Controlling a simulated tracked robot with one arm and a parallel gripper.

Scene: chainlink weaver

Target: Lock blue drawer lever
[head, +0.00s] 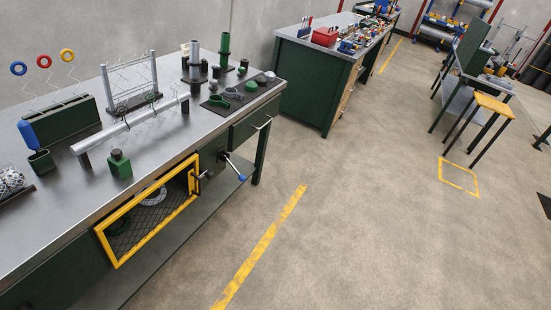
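A lever with a silver shaft and a blue knob (241,177) sticks out from the front of the near green workbench. It slants down and to the right from a dark mount near the yellow frame. I cannot tell whether the lever is locked. My gripper is not in view.
A yellow-framed mesh door (150,210) is on the bench front, left of the lever. Tools and green parts crowd the metal benchtop (50,230). Open concrete floor (350,220) lies to the right, with a yellow line (260,250). A second workbench (305,85) and a yellow-topped stool (494,106) stand farther back.

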